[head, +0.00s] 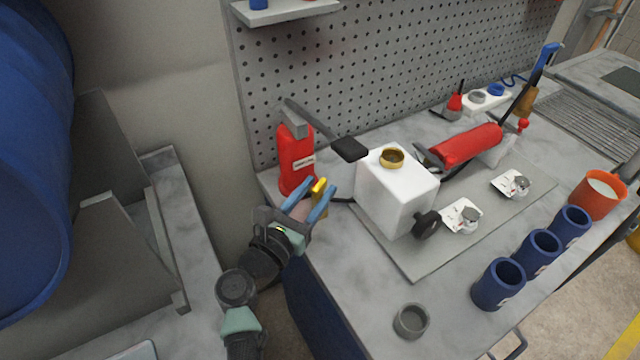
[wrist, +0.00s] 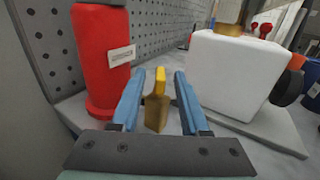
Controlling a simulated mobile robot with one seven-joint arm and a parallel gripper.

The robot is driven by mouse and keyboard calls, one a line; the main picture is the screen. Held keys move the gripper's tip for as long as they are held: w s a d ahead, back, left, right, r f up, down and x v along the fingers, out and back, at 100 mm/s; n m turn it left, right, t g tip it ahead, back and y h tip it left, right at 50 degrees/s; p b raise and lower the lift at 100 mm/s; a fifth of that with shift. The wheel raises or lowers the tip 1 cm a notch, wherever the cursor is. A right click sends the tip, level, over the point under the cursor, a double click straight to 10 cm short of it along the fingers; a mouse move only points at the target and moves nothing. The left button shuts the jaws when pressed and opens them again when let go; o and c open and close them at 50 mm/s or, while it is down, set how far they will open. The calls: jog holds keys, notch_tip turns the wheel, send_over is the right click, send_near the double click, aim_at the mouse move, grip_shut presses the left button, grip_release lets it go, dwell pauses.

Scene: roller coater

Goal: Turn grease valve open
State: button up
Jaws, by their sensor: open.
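The grease valve has a yellow handle (head: 319,185) on a brass body (head: 321,204) and stands at the bench's left end, between the red cylinder and the white box. In the wrist view the yellow handle (wrist: 160,82) is upright above the brass body (wrist: 156,115). My gripper (head: 322,184) is open, with its blue fingers on either side of the valve. In the wrist view the gripper (wrist: 160,74) shows a gap between each finger and the handle. I cannot tell how deep the handle lies between the fingertips.
The red cylinder (head: 294,160) with a grey top and black-gripped lever stands close behind my gripper. The white box (head: 397,195) with a brass cap (head: 391,158) and black knob (head: 426,223) sits to the right on a grey plate (head: 420,262). A pegboard (head: 370,80) rises behind.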

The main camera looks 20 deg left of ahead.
jog(key=shift+x, duration=0.85)
grip_shut()
